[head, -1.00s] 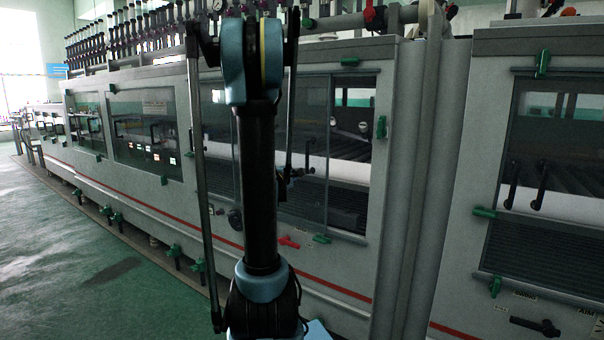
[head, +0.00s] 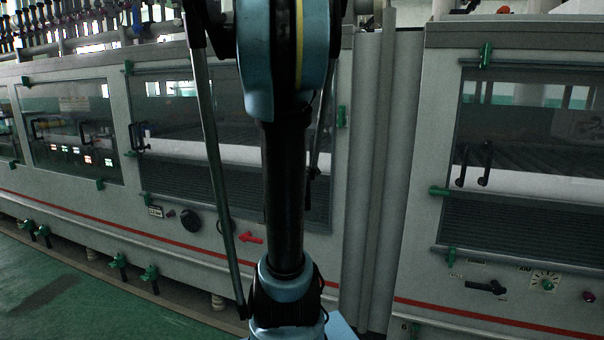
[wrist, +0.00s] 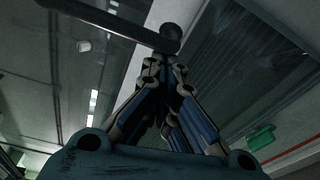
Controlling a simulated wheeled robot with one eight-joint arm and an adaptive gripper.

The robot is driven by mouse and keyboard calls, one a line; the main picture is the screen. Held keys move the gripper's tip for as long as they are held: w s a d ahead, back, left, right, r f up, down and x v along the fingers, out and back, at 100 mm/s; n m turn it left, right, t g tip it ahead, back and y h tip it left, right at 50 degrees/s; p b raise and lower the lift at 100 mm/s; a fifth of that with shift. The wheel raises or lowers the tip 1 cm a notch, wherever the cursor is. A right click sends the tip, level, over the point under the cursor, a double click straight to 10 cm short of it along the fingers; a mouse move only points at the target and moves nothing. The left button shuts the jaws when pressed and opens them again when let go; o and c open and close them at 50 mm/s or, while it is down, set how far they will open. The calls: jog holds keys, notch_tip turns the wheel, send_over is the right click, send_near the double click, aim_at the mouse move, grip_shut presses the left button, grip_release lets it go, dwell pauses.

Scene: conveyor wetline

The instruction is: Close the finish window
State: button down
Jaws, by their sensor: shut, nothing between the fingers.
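In the head view a wide machine window (head: 260,185) with green corner clips stands behind my arm. A black handle (head: 137,138) shows at its left side, and my arm hides part of the glass. A second window (head: 540,150) at the right has two black handles (head: 474,165) close together. I cannot tell by label which is the finish window. In the wrist view my gripper (wrist: 163,62) is shut and empty. Its fingertips are close to the round end of a dark bar (wrist: 120,22); contact is unclear. The gripper is not visible in the head view.
Another glazed window (head: 70,130) is at the left. Below the windows are a red lever (head: 251,237), a black knob (head: 190,220) and a black rotary handle (head: 487,286). Green clips (head: 149,273) stick out low. Green floor (head: 60,290) lies open at the lower left.

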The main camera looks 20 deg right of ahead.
jog(key=shift+d, duration=0.1)
jog(key=w+a+f, duration=0.1)
jog(key=w+a, duration=0.2)
jog(key=v, duration=0.9)
jog(key=shift+s, duration=0.25)
dwell(0.7)
